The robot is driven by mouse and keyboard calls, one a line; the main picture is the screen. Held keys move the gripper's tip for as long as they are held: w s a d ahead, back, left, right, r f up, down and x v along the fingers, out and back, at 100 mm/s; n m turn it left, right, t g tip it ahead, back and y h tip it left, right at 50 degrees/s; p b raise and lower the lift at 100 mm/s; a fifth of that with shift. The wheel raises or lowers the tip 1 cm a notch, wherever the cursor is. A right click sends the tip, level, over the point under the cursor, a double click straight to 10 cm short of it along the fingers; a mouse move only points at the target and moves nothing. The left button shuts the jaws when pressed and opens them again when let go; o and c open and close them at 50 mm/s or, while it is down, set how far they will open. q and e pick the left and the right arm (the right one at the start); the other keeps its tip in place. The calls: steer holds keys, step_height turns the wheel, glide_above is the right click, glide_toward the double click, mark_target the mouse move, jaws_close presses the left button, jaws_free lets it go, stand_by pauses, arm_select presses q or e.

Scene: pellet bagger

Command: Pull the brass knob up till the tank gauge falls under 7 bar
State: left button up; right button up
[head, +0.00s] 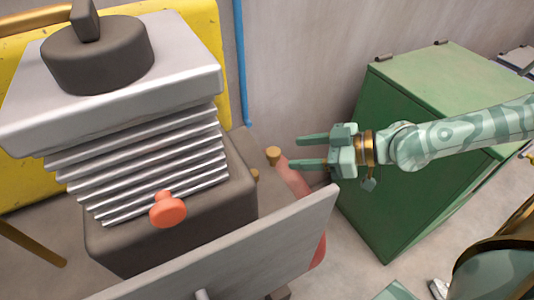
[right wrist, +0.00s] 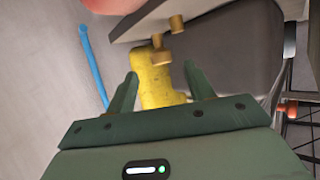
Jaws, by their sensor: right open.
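The brass knob (head: 272,154) stands upright near the middle of the head view, behind the grey panel. My right gripper (head: 295,152) is open to its right, with its fingers pointing at it and the tips just short of it. In the right wrist view, small brass parts (right wrist: 163,72) show ahead of my open fingers (right wrist: 160,84); which one is the knob I cannot tell for sure. A red tank (head: 318,252) is mostly hidden by the panel. No gauge face is visible. My left gripper is not in view.
A tilted grey panel (head: 235,255) stands below my right gripper. A ribbed grey machine (head: 150,150) with an orange knob (head: 168,209) fills the left. A green cabinet (head: 425,95) stands behind my right arm. A blue pipe (head: 240,60) runs down the wall.

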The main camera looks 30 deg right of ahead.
mark_target(267, 154)
steer(key=w+a+p, duration=0.1)
steer(key=w+p, duration=0.1)
steer(key=p, duration=0.1)
steer(key=shift+a+r+p, duration=0.1)
steer(key=shift+a+p, duration=0.2)
steer(key=p+x, duration=0.3)
steer(key=x, duration=0.2)
steer(key=shift+a+f, duration=0.2)
steer(key=shift+f, duration=0.15)
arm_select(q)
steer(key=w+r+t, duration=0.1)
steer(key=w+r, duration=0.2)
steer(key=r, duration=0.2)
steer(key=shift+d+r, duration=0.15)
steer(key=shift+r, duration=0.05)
arm_select(e)
steer(key=shift+w+a+f, duration=0.3)
steer(key=shift+w+f, duration=0.05)
steer(key=shift+f, duration=0.05)
